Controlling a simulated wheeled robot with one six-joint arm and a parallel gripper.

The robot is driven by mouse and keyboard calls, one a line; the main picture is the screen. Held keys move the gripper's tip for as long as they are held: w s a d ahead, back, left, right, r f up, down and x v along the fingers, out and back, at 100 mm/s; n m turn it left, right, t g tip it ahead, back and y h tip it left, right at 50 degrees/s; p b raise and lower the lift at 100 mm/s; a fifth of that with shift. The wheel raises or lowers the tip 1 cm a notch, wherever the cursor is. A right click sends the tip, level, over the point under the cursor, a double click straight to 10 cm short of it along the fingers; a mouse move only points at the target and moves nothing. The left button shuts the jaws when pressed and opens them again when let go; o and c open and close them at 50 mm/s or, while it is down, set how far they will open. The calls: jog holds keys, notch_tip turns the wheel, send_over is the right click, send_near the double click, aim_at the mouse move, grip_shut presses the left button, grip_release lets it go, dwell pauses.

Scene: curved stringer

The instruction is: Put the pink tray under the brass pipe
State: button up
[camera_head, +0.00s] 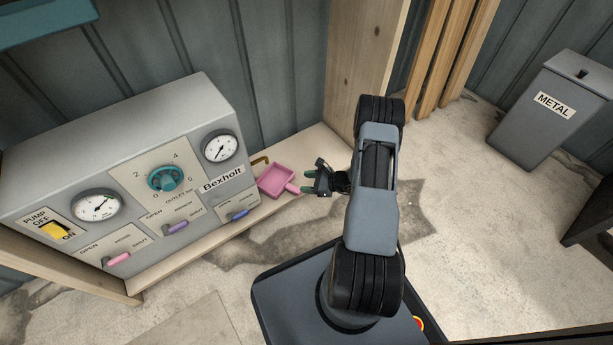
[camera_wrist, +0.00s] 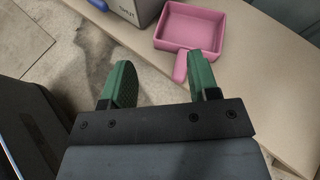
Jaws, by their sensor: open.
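The pink tray (camera_head: 275,180) is a small square dish with a short handle. It lies on the wooden shelf just right of the grey panel box. It also shows in the wrist view (camera_wrist: 193,27), with its handle pointing toward my gripper. The brass pipe (camera_head: 260,160) is a short bent piece low at the right side of the box, behind the tray; it does not show in the wrist view. My gripper (camera_head: 308,182) is open and empty, beside the handle end of the tray. In the wrist view my gripper (camera_wrist: 160,82) has its right finger close to the handle; contact cannot be told.
The grey panel box (camera_head: 110,150) with gauges, a teal knob and coloured levers fills the left of the shelf (camera_head: 318,148). A wooden post (camera_head: 362,50) rises at the shelf's right end. A grey METAL bin (camera_head: 550,115) stands far right. Open floor lies in front.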

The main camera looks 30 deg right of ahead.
jog(key=s+a+r+n+g, duration=0.2)
jog(key=a+r+n+g, duration=0.3)
jog(key=r, duration=0.4)
jog(key=s+a+r+n+g, duration=0.2)
jog(key=a+r+n+g, duration=0.15)
jog(key=r+n, duration=0.45)
jog(key=s+r+n+t+h, duration=0.2)
jog(key=s+r+n+h, duration=0.8)
jog(key=r, duration=0.4)
jog(key=shift+s+a+r+n, duration=0.35)
jog(key=shift+s+n, duration=0.45)
jog(key=shift+s, duration=0.3)
